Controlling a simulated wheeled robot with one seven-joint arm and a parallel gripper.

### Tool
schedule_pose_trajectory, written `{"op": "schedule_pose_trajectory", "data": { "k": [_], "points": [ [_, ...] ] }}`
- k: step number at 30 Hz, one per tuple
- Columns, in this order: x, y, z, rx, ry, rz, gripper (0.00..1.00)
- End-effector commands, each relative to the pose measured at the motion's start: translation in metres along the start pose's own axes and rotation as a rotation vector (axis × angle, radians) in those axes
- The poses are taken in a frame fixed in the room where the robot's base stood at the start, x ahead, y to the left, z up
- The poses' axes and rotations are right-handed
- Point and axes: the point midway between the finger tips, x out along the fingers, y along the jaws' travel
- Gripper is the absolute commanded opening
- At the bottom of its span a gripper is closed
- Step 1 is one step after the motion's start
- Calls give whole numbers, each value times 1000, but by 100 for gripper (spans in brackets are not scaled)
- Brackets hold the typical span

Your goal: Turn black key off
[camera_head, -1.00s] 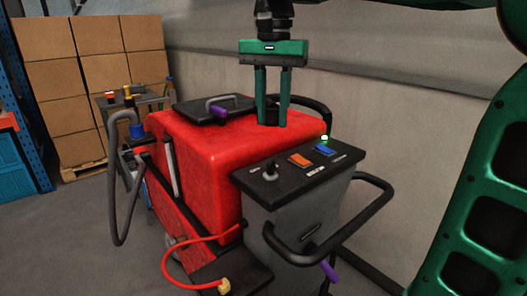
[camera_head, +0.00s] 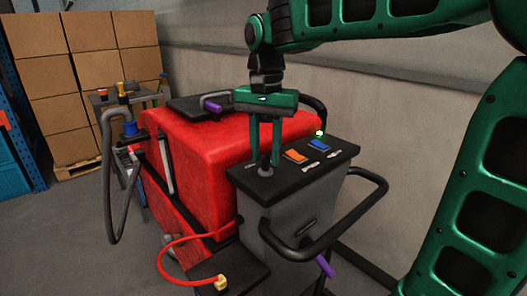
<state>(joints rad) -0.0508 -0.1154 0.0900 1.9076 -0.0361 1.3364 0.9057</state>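The black key (camera_head: 266,168) stands on the dark control panel (camera_head: 262,188) of the red scrubber (camera_head: 195,155), at the panel's left end. My gripper (camera_head: 265,160) points down over the panel, with its two green fingers apart. The fingertips reach down to about the key's height and appear on either side of it. I cannot tell whether they touch the key. The key's label is hidden behind the gripper.
An orange switch (camera_head: 295,155) and a blue switch (camera_head: 319,145) sit right of the key. A black handlebar (camera_head: 375,205) curves around the panel's front right. A wall is behind; stacked cardboard boxes (camera_head: 92,75) and a small cart stand back left.

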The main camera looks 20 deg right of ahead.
Motion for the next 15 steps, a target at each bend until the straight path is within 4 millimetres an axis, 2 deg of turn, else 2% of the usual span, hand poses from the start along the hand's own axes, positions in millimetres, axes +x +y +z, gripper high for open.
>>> {"op": "schedule_pose_trajectory", "data": {
  "k": [4, 7, 8, 15],
  "points": [
    [0, 0, 0, 0, 0, 0, 26],
    [0, 0, 0, 0, 0, 0, 3],
    [0, 0, 0, 0, 0, 0, 0],
    [0, 0, 0, -5, 1, -1, 0]
  ]
}}
